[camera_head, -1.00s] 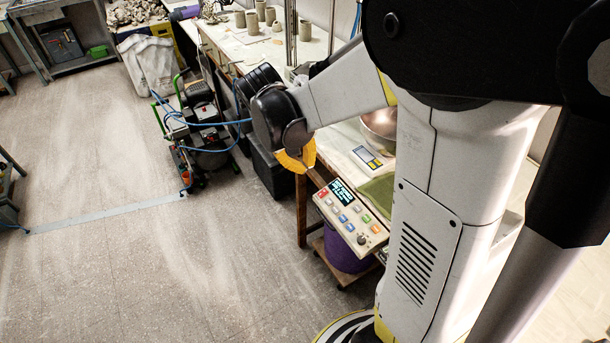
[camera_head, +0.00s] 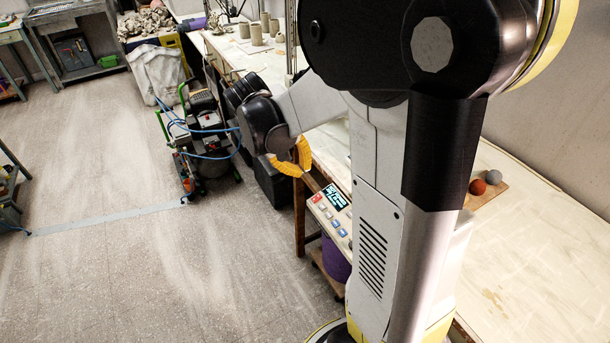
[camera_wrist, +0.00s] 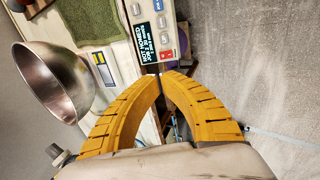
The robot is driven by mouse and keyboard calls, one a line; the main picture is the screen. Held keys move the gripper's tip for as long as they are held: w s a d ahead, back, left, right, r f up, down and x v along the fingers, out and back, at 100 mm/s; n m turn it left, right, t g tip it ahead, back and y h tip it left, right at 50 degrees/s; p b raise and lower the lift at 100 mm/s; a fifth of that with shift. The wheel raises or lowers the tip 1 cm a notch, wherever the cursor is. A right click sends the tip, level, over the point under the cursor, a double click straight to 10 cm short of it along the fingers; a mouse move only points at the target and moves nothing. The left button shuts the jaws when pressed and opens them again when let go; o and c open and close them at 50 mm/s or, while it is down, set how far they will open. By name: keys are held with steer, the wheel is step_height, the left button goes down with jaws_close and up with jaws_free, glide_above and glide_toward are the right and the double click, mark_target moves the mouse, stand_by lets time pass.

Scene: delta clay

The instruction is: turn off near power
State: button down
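A control panel (camera_head: 345,236) with a dark lit display (camera_head: 335,197) and rows of coloured buttons sits at the bench's front edge, partly hidden by my arm. Its red button (camera_head: 316,198) is at the corner beside the display. In the wrist view the display (camera_wrist: 147,42) reads "NOT HOMED", and the red button (camera_wrist: 167,54) shows just beyond my fingertips. My gripper (camera_wrist: 159,75) has yellow ribbed fingers that meet at the tips, with nothing seen between them. Whether the tips touch the panel cannot be told. No button label reading "power" is legible.
A metal bowl (camera_wrist: 53,82) and a green cloth (camera_wrist: 80,22) lie beside the panel. A compressor (camera_head: 205,130) with blue hoses stands on the floor to the left. A purple bin (camera_head: 335,258) is under the bench.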

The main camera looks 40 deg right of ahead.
mark_target(315, 196)
steer(key=b+x, duration=0.5)
steer(key=x, duration=0.7)
steer(key=shift+f, duration=0.1)
steer(key=shift+d+f+y, duration=0.25)
steer(key=shift+f+y, duration=0.05)
steer(key=shift+y, duration=0.2)
steer(key=shift+a, duration=0.2)
steer(key=shift+w+a+r, duration=0.15)
steer(key=shift+a, duration=0.45)
